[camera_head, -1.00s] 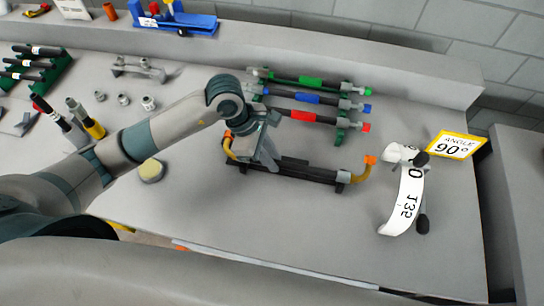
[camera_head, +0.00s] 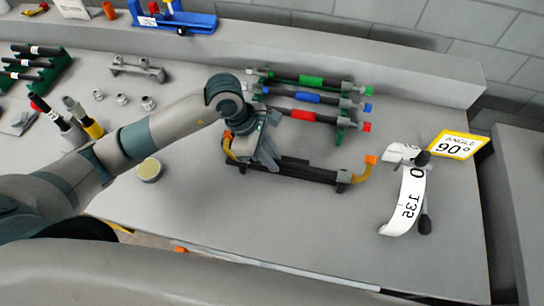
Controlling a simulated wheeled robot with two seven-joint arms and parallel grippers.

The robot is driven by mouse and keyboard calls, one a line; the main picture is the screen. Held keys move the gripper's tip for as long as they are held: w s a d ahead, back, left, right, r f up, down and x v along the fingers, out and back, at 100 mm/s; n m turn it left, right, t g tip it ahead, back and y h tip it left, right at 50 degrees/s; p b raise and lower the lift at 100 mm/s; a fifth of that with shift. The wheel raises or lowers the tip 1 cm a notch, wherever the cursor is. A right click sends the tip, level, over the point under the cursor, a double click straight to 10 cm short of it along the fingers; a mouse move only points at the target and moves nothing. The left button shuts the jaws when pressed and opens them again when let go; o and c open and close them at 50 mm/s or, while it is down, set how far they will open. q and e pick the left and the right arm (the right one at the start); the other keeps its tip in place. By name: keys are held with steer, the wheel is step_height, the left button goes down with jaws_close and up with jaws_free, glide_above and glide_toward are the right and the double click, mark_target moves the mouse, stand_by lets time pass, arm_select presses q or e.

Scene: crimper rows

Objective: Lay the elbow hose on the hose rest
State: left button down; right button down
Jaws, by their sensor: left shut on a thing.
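The elbow hose (camera_head: 310,174) is a long black hose with grey ferrules and bent yellow-orange ends, the right one tipped orange (camera_head: 371,160). It lies roughly level, low over the bench in front of the rack of banded hoses. My left gripper (camera_head: 266,162) is shut on it towards its left end and hides part of it. I cannot tell if the hose touches the bench. A small grey stand with two uprights (camera_head: 137,69) at the back left looks like the hose rest. My right gripper is not in view.
A green rack holds hoses with green, blue and red bands (camera_head: 306,116). An angle gauge with a white scale (camera_head: 409,200) and a yellow "ANGLE 90°" sign (camera_head: 457,145) stand right. Loose fittings (camera_head: 121,98), upright tools (camera_head: 90,126) and a round tin (camera_head: 149,170) are left. The front middle is clear.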

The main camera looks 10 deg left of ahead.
arm_select(q)
steer(key=c, duration=1.6)
jaws_free()
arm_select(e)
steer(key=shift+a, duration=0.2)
